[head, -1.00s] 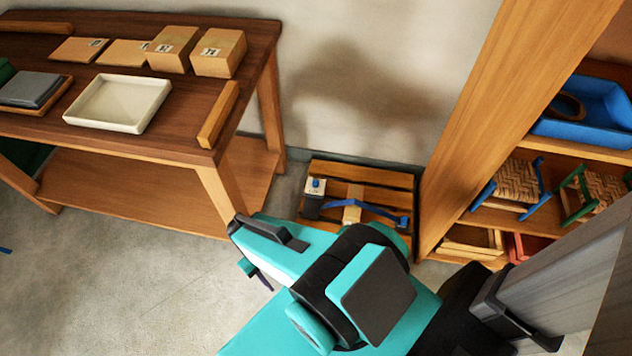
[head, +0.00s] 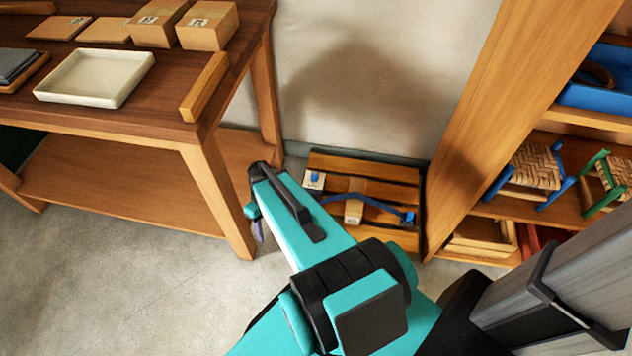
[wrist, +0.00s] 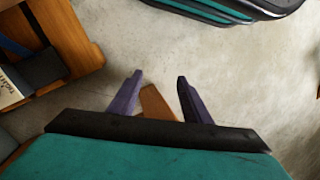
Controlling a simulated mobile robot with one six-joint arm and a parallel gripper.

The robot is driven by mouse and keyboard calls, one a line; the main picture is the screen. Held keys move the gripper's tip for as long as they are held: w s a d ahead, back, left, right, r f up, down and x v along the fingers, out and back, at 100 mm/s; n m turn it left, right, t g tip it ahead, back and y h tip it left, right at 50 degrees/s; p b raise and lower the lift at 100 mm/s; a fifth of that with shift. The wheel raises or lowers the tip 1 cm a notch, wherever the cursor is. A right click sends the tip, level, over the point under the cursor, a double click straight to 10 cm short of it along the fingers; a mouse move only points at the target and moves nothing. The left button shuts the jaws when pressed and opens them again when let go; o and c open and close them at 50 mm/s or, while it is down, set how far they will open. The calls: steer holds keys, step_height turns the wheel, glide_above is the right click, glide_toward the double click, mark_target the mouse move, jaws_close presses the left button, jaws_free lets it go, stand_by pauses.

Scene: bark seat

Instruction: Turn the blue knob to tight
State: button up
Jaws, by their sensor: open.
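The blue knob (head: 314,177) sits on a small pale plate at the back left of a low slatted wooden pallet on the floor. A blue strap (head: 372,201) runs from near it across a wooden block (head: 354,209) to the pallet's right side. In the wrist view, a pale label (wrist: 9,89) with lettering, partly cut off, and a dark block (wrist: 42,69) show at the left edge; the knob itself is not clear there.
The workbench (head: 152,115) with a white tray (head: 95,78) and cardboard boxes (head: 208,25) stands to the left, its leg close to my gripper. A wooden shelf (head: 480,120) with small stools (head: 530,172) stands to the right. The floor at front left is clear.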

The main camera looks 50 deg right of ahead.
steer(key=w+d+f+t+b, duration=0.2)
steer(key=w+d+b, duration=0.3)
steer(key=d, duration=0.4)
steer(key=n+t+h+b, duration=0.15)
steer(key=t+b, duration=0.25)
steer(key=b, duration=1)
glide_toward(315, 175)
steer(key=s+v, duration=0.1)
steer(key=v, duration=0.4)
steer(key=shift+w+d+f+n, duration=0.1)
steer(key=shift+w+f+n, duration=0.15)
steer(key=shift+f, duration=0.15)
steer(key=b+x, duration=0.2)
steer(key=x, duration=0.4)
steer(key=b+x, duration=0.3)
steer(key=x, duration=0.4)
steer(key=shift+w+f, duration=0.2)
steer(key=shift+w, duration=0.15)
steer(key=c, duration=1)
steer(key=shift+c, duration=0.2)
